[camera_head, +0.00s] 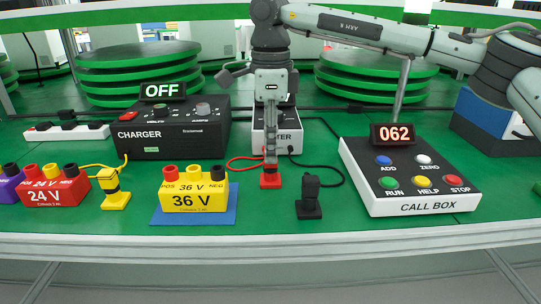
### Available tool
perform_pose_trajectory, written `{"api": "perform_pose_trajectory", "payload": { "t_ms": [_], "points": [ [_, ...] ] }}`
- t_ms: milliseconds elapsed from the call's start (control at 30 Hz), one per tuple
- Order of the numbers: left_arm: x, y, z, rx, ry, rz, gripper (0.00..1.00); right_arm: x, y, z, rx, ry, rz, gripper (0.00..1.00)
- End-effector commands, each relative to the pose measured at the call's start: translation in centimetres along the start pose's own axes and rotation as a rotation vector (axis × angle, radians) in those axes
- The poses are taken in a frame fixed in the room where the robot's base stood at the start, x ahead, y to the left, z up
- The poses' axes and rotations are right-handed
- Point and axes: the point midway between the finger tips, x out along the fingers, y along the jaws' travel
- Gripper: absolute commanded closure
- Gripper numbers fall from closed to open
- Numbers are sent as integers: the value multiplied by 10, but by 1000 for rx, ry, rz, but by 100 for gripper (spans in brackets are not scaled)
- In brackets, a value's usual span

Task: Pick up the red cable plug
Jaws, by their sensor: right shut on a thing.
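The red cable plug (270,181) stands at the front middle of the green table, with a red cable running from it back to the left. My right gripper (270,162) points straight down from above and is shut on the top of the red plug. The plug's base appears at table level; I cannot tell whether it touches the table. The gripper's fingers hide the plug's upper part. My left gripper is not in view.
A black plug (309,197) stands close to the right, a yellow 36 V battery (194,192) on a blue mat (233,209) to the left. The tester (288,136) is behind the gripper. Further out are a yellow plug (113,190), the charger (172,134) and the call box (410,185).

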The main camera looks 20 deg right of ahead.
Motion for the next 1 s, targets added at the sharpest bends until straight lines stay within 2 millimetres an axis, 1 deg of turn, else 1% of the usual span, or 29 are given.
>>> {"api": "perform_pose_trajectory", "payload": {
  "t_ms": [133, 233, 333, 433, 467, 600, 800, 900, 1000],
  "points": [
    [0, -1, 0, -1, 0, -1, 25, -4, 0, 0, 0, -1, -1, 100],
    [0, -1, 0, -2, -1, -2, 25, -12, 0, 0, 1, -1, -1, 100],
    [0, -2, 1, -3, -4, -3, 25, -26, 0, 1, 0, -2, -3, 100],
    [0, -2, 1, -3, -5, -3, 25, -45, 0, 2, 0, -2, -3, 100],
    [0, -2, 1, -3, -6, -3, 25, -47, 3, 11, -6, -1, -2, 100],
    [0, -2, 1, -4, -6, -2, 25, -66, 14, 42, -7, 0, -1, 100],
    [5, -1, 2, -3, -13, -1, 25, -92, 28, 82, -5, -1, -2, 100],
    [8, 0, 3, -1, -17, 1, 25, -101, 32, 96, -3, -1, -1, 100],
    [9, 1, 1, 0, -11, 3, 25, -107, 36, 105, -3, 0, 0, 100]
  ]
}}
